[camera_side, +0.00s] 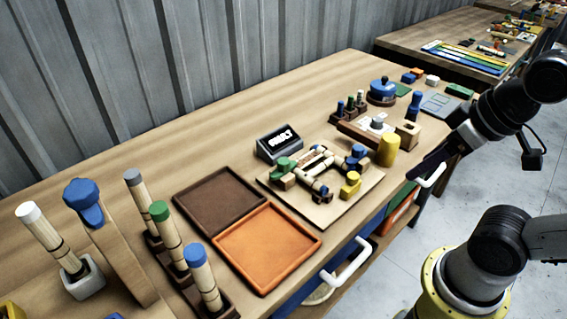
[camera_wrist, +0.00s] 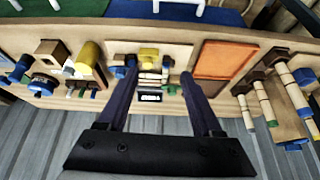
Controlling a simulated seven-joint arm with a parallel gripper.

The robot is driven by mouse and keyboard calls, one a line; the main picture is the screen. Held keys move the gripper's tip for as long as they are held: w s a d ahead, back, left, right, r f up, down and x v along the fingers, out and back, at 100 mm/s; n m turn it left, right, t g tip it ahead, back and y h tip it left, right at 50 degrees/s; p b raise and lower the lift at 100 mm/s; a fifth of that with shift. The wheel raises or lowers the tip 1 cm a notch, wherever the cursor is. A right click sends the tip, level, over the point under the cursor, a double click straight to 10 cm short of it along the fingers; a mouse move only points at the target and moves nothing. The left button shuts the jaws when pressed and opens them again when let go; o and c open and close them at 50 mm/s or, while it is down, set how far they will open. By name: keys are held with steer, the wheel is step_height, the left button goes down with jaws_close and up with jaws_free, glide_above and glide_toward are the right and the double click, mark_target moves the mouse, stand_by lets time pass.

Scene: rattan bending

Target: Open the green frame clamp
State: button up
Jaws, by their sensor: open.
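The green frame clamp (camera_side: 285,165) sits at the left corner of the bending frame's wooden board (camera_side: 345,205). Blue clamps (camera_side: 356,155) and a yellow clamp (camera_side: 350,187) stand at other places around the frame. Pale rattan pieces (camera_side: 318,162) lie among the clamps. My gripper (camera_side: 414,174) is over the table's front edge, right of the board and well apart from the green clamp. In the wrist view my gripper (camera_wrist: 159,76) has its two fingers spread and nothing between them; the frame shows small beyond them. I cannot tell the clamp's lever state.
A black display (camera_side: 279,143) stands behind the board. A brown tray (camera_side: 221,199) and an orange tray (camera_side: 266,248) lie left of it. Upright rattan sticks (camera_side: 170,237) stand at front left.

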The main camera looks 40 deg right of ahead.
steer(key=w+a+r+m+g, duration=0.15)
steer(key=w+r+m, duration=0.25)
steer(key=w+r, duration=0.8)
steer(key=g, duration=0.4)
glide_above(284, 160)
step_height(284, 160, down, 13)
step_height(284, 160, down, 13)
steer(key=shift+r, duration=0.1)
jaws_close()
